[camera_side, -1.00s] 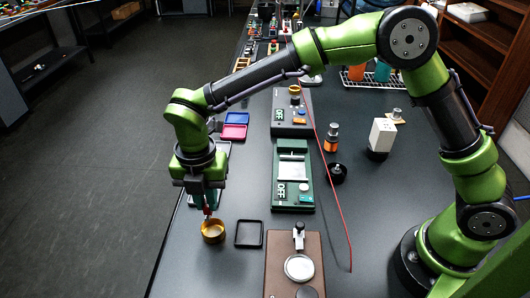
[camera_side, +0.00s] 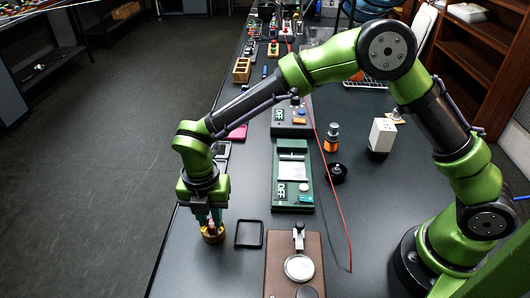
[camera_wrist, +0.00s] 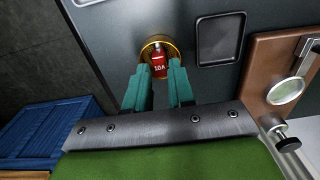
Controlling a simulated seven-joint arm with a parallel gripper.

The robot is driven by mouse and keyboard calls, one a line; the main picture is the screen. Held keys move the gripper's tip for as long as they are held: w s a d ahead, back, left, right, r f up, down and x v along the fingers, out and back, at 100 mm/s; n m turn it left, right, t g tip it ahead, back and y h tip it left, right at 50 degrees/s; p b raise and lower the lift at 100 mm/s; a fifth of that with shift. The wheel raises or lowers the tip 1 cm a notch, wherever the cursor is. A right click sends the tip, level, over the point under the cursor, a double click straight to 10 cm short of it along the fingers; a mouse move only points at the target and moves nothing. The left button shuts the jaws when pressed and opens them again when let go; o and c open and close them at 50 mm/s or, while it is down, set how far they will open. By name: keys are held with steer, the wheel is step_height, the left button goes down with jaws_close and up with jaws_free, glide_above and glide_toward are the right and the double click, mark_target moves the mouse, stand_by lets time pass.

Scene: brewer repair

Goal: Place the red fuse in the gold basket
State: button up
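The red fuse (camera_wrist: 158,66), marked 10A, shows between my fingertips in the wrist view, over the inside of the gold basket. The gold basket (camera_side: 212,236) is a small round cup on the dark table at lower left in the side view. Its rim also shows around the fuse in the wrist view (camera_wrist: 174,45). My gripper (camera_wrist: 159,72) points down at the basket, its teal fingers close against both sides of the fuse, seemingly shut on it. In the side view the gripper (camera_side: 209,222) hides most of the fuse. Whether the fuse touches the basket floor is not clear.
A black square tray (camera_side: 236,240) lies just right of the basket. A brown unit with a round pale disc (camera_side: 299,267) stands further right, and a green OFF unit (camera_side: 291,180) behind. The table's left edge runs close by the basket. A blue crate (camera_wrist: 45,130) shows in the wrist view.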

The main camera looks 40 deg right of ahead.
mark_target(211, 223)
steer(key=o, duration=0.3)
steer(key=shift+r, duration=0.1)
stand_by(0.3)
step_height(211, 223, up, 7)
steer(key=shift+f, duration=0.1)
stand_by(0.4)
